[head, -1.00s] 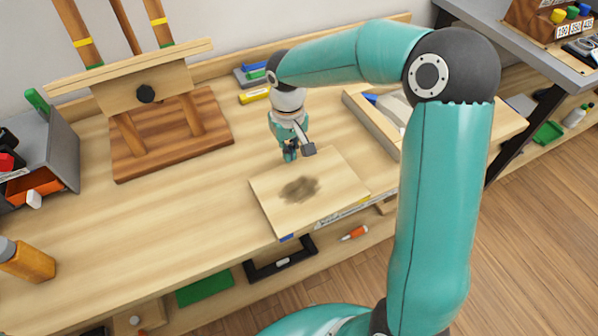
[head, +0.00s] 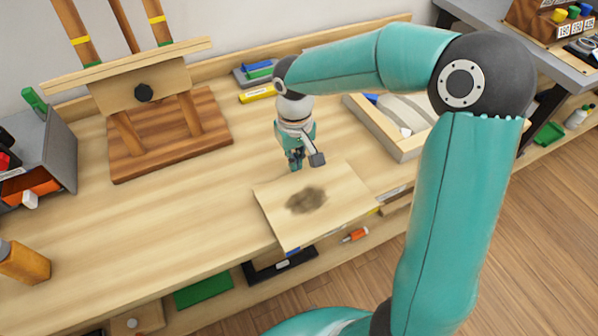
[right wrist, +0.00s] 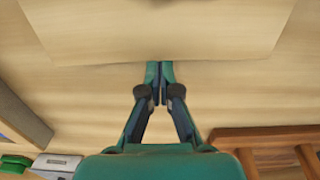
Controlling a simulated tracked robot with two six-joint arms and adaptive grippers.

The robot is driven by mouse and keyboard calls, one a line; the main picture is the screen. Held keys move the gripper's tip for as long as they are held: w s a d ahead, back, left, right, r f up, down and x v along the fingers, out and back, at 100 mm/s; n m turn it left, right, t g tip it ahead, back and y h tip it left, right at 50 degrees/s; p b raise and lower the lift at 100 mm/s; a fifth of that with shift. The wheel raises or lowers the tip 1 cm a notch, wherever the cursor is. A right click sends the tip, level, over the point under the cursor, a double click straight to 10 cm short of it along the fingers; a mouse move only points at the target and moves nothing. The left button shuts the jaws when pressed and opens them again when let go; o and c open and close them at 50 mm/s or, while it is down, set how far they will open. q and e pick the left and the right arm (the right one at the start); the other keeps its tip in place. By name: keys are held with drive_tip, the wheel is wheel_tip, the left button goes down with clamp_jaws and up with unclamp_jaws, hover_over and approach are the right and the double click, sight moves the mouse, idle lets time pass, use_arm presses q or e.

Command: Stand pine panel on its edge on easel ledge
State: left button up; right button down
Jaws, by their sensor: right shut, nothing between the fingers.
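The pine panel (head: 315,205), pale with a dark smudge, lies flat on the bench. Its near side overhangs the bench's front edge. My right gripper (head: 296,165) points down at the panel's back edge, shut and empty. In the right wrist view the shut fingertips (right wrist: 160,72) are at the panel's edge (right wrist: 160,30); whether they touch cannot be told. The easel (head: 145,92) stands at the back left, with its wooden ledge (head: 135,65) bare. My left gripper is out of view.
A sand-coloured tray (head: 385,130) stands right of the gripper. A yellow marker (head: 256,95) and a grey holder (head: 255,75) lie behind. A grey bin (head: 45,150) and an orange bottle (head: 24,262) stand at left. The bench between easel and panel is clear.

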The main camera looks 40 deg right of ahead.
drive_tip(key=shift+s+a, duration=0.1)
drive_tip(key=shift+s, duration=0.3)
drive_tip(key=shift+s, duration=0.2)
drive_tip(key=shift+w, duration=0.2)
drive_tip(key=shift+w, duration=0.25)
drive_tip(key=shift+r+p, duration=2.1)
drive_tip(key=shift+r, duration=0.4)
wheel_tip(320, 180, up, 12)
